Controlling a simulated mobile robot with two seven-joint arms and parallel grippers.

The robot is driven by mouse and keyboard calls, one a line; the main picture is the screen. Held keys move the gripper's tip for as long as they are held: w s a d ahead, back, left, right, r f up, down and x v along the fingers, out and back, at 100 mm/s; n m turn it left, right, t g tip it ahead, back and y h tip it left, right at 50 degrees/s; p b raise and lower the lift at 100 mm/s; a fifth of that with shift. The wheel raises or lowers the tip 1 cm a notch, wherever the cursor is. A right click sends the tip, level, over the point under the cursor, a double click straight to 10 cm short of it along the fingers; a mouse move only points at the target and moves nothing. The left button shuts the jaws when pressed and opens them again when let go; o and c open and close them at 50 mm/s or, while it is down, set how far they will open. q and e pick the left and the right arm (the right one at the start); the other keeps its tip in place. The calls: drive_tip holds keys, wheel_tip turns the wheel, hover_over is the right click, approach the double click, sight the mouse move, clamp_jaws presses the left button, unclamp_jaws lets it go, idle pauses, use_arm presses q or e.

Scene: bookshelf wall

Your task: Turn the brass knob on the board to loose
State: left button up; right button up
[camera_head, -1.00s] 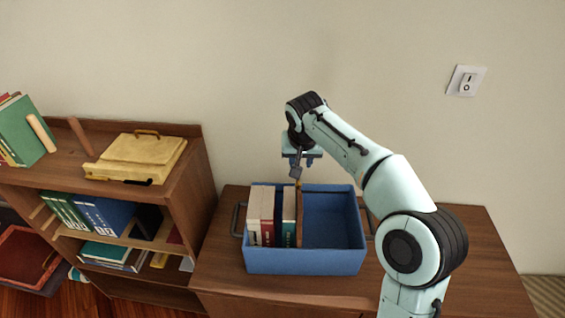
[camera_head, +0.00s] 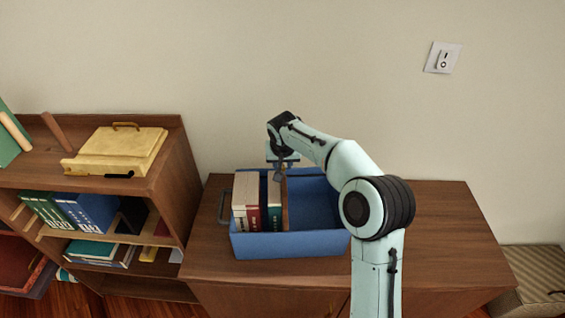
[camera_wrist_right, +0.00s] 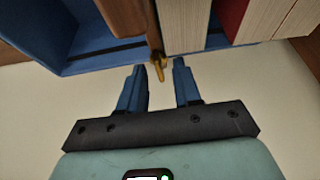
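The brass knob (camera_wrist_right: 158,68) shows in the right wrist view, at the end of the brown upright board (camera_wrist_right: 155,38). The board (camera_head: 285,208) stands in the blue box as a divider, right of several upright books (camera_head: 258,205). My right gripper (camera_wrist_right: 159,72) is open. Its two blue fingertips lie on either side of the knob in the picture; I see no clear contact. In the head view the right gripper (camera_head: 281,172) is at the back rim, above the board, and hides the knob there. My left gripper is not in view.
The blue box (camera_head: 290,245) stands on a brown cabinet top (camera_head: 430,225), which is clear to the right. A light switch (camera_head: 443,58) is on the wall.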

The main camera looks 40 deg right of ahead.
clamp_jaws()
